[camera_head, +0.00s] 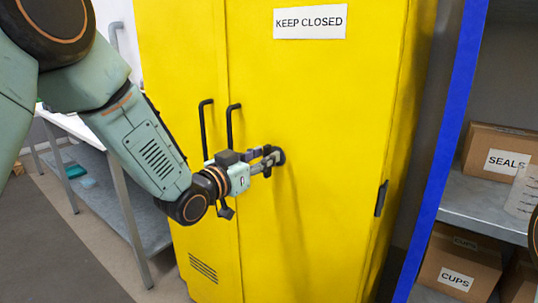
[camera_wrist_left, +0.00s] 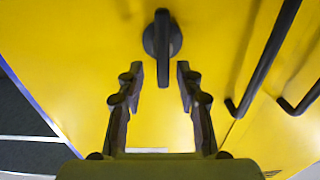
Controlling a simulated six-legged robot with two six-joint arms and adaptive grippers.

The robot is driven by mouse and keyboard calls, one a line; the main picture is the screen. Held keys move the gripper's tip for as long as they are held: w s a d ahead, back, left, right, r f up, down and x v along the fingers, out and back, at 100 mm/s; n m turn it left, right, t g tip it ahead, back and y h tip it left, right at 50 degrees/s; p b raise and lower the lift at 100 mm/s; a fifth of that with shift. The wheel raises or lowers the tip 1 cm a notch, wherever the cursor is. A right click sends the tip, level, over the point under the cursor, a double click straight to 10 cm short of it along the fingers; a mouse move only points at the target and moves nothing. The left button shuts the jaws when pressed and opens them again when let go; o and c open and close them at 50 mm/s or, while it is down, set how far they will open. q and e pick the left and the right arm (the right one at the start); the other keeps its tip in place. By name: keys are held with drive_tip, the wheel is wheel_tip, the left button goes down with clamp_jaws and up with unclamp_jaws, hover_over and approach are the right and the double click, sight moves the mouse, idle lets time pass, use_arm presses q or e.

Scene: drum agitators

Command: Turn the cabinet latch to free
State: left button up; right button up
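The cabinet latch (camera_wrist_left: 162,38) is a black round knob with a bar across it, on the yellow cabinet door (camera_head: 320,100). In the left wrist view the bar stands upright, in line with the gripper. My left gripper (camera_wrist_left: 160,74) is open, with one finger on each side of the bar's near end and a yellow gap showing on both sides. In the head view the left gripper (camera_head: 269,160) reaches the door, and the latch (camera_head: 281,156) is partly hidden behind its fingertips. My right gripper is not in view.
Two black door handles (camera_head: 232,125) (camera_head: 204,130) stand out left of the latch. A "KEEP CLOSED" sign (camera_head: 310,22) is above. A blue-edged shelf (camera_head: 470,209) with "SEALS" (camera_head: 497,150) and "CUPS" (camera_head: 455,268) boxes is at right. A table (camera_head: 95,165) stands behind my left arm.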

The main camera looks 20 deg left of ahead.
use_arm(q)
drive_tip(key=shift+w, duration=0.8)
drive_tip(key=shift+w+d, duration=0.45)
drive_tip(key=shift+s+a, duration=0.1)
drive_tip(key=shift+a, duration=0.2)
drive_tip(key=c, duration=0.3)
drive_tip(key=shift+d, duration=0.1)
clamp_jaws()
